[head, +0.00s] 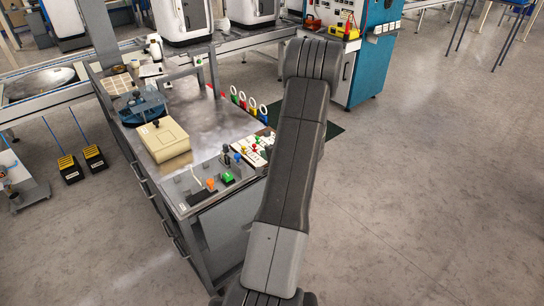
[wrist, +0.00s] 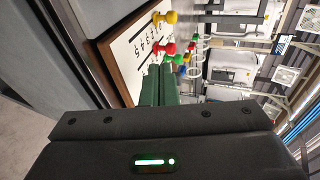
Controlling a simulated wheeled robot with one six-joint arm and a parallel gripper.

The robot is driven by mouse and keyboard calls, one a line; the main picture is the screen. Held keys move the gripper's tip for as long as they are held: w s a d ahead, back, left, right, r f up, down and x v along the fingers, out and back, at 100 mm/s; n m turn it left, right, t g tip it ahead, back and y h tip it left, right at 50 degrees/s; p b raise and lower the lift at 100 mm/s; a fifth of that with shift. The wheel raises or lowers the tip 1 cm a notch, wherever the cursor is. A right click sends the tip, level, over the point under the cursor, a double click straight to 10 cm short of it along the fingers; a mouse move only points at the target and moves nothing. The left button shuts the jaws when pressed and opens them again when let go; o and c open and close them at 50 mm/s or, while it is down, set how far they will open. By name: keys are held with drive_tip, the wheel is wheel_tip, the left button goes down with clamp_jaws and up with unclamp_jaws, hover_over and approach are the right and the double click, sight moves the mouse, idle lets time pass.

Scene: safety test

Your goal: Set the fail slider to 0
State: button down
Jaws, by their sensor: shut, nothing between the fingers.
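A white slider panel (wrist: 135,45) in a brown wooden frame shows in the wrist view, with dark scale marks and numbers. A yellow knob (wrist: 171,17) and a red knob (wrist: 168,48) stand out from it. I cannot read which slider is the fail slider. My gripper (wrist: 159,72) is shut and empty, its dark green fingers pointing towards the panel close to the red knob. I cannot tell whether they touch it. In the head view the slider panel (head: 250,150) lies at the bench's right edge, partly behind my arm. My gripper is hidden there.
The grey workbench (head: 215,118) also carries a beige box (head: 165,140), a blue device (head: 143,108), coloured buttons (head: 227,178) and several ring-handled tools (head: 250,105). A blue cabinet (head: 372,70) stands behind. The floor on the right (head: 430,200) is clear.

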sight(253, 146)
drive_tip(key=x, duration=0.2)
drive_tip(key=r+p+x, duration=0.1)
drive_tip(key=x, duration=0.1)
drive_tip(key=shift+w+a, duration=0.2)
drive_tip(key=shift+w, duration=0.15)
drive_tip(key=shift+w+f, duration=0.15)
drive_tip(key=shift+w+a+f, duration=0.1)
drive_tip(key=shift+w+a, duration=0.1)
drive_tip(key=w+b, duration=0.1)
drive_tip(key=w+a+b, duration=0.1)
drive_tip(key=b, duration=0.1)
drive_tip(key=shift+w+a+f, duration=0.1)
drive_tip(key=shift+a, duration=0.2)
drive_tip(key=shift+w+a, duration=0.15)
drive_tip(key=shift+w, duration=0.05)
drive_tip(key=shift+w+r, duration=0.1)
drive_tip(key=shift+r, duration=0.2)
